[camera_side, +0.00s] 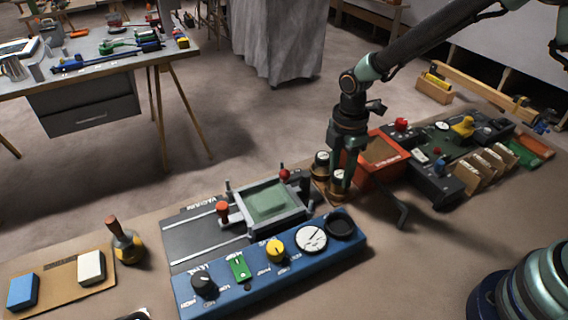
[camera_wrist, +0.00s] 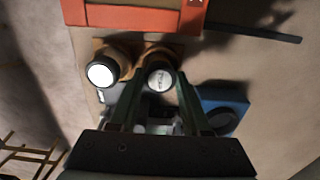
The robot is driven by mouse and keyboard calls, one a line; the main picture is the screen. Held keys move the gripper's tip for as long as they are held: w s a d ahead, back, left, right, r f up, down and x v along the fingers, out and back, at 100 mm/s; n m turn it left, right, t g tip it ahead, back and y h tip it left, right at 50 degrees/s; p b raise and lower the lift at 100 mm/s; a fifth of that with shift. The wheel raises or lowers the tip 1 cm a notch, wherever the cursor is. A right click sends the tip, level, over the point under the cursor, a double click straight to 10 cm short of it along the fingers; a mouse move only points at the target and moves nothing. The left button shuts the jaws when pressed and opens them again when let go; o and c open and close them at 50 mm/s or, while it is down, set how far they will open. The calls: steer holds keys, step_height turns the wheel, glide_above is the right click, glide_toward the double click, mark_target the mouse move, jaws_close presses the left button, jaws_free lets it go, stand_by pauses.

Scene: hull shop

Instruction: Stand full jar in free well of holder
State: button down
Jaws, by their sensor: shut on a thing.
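My gripper (camera_side: 343,180) points down and is shut on a dark-lidded jar (camera_side: 339,181). In the wrist view this jar's pale-topped lid (camera_wrist: 160,79) sits between the fingertips of my gripper (camera_wrist: 160,86). A second jar with a dark lid and white top (camera_side: 321,160) stands just beside it, to the left in the wrist view (camera_wrist: 102,72). A brown holder (camera_side: 320,192) lies under the two jars; a bit of it also shows in the wrist view (camera_wrist: 124,45). The held jar is upright and at the holder; I cannot tell whether its base is fully seated.
An orange-red box (camera_side: 365,172) stands close on the right of the jars. A blue control panel (camera_side: 262,262) with knobs and a gauge lies in front, and a grey vacuum fixture (camera_side: 190,240) is to the left. A dark hooked bar (camera_side: 400,212) lies on the bench.

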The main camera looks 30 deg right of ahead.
steer(key=shift+c, duration=1.4)
jaws_free()
step_height(320, 180, up, 10)
steer(key=r, duration=0.1)
steer(key=s+d+r+m+t, duration=0.5)
steer(key=s+d+r+m, duration=0.4)
steer(key=m, duration=0.9)
steer(key=s+d, duration=0.1)
steer(key=s, duration=0.2)
steer(key=shift+s+d+r+t, duration=0.25)
steer(key=shift+r+t, duration=0.05)
